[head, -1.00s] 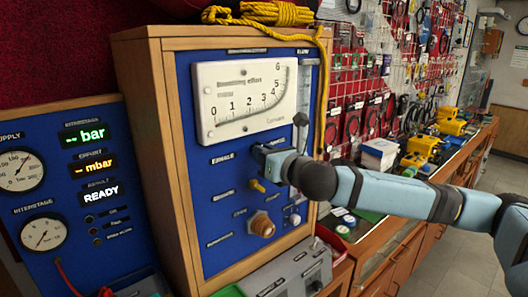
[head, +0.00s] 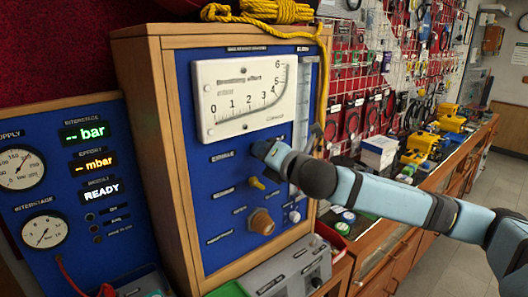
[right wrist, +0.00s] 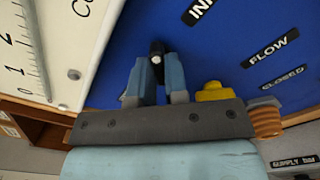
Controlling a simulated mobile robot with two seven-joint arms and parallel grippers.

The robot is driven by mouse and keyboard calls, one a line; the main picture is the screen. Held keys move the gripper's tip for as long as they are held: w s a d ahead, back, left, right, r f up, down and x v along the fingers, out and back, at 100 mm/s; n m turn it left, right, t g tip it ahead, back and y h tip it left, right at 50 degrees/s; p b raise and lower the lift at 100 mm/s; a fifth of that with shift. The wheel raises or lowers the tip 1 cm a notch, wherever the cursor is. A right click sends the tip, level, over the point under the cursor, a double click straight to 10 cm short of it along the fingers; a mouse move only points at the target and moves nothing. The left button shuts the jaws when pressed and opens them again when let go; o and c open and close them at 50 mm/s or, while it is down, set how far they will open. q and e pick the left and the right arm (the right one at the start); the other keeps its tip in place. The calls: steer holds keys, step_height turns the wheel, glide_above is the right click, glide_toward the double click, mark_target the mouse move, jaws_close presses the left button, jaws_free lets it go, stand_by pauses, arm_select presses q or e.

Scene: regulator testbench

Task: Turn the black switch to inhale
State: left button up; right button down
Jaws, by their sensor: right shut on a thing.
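The black switch (right wrist: 157,50) shows in the right wrist view as a small black knob with a pale spot, between the fingertips of my right gripper (right wrist: 158,68). The gripper is shut on it, one finger on each side. In the head view my right gripper (head: 262,150) is against the blue panel (head: 205,178), below the white gauge, and hides the switch. Part of a label starting with "IN" (right wrist: 197,10) shows in the right wrist view; the rest is cut off. The switch's exact setting cannot be read. My left gripper is not in view.
The white gauge (head: 243,96) is above the gripper. A yellow knob (head: 256,183) and an orange-brown knob (head: 261,222) sit below it. Yellow rope (head: 270,12) lies on top of the wooden cabinet (head: 160,150). A display panel (head: 75,190) stands on the left.

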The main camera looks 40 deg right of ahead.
stand_by(0.5)
steer(key=c, duration=1.1)
jaws_free()
steer(key=shift+w, duration=0.1)
steer(key=shift+c, duration=0.2)
